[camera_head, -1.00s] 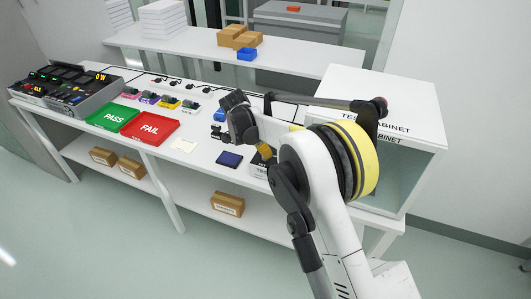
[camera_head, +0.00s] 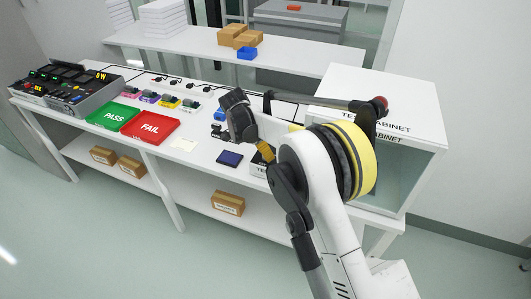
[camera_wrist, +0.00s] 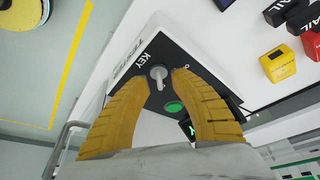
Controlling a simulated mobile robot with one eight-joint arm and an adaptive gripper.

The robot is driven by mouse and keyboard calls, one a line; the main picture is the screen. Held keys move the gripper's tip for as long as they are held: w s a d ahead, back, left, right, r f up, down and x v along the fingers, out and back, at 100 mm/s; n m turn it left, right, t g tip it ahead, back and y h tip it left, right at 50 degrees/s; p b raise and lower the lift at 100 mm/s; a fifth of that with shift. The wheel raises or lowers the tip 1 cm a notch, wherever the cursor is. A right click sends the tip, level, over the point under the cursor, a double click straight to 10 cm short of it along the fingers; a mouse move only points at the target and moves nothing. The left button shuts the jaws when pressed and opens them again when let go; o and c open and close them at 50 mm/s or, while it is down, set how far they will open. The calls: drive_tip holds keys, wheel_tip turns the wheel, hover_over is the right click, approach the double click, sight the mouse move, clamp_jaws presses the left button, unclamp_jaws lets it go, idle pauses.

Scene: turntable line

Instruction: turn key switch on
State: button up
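The key switch (camera_wrist: 158,73) shows in the wrist view as a round silver knob with a bar, on the dark top panel of a white tester box (camera_wrist: 137,48). The panel is lettered KEY beside it. A green round button (camera_wrist: 173,107) sits near it on the same panel. My gripper (camera_wrist: 160,76) is open, with its two yellow ribbed fingers on either side of the key. I cannot tell whether they touch it. In the head view the tester box (camera_head: 258,169) is mostly hidden behind my arm, and the key is not visible there.
A white test cabinet (camera_head: 385,105) stands right of my arm. A dark blue pad (camera_head: 229,158), a red FAIL tray (camera_head: 150,127) and a green PASS tray (camera_head: 112,116) lie on the bench to the left. Yellow and red blocks show at the wrist view's right edge.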

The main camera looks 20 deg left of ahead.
drive_tip(key=v, duration=1.2)
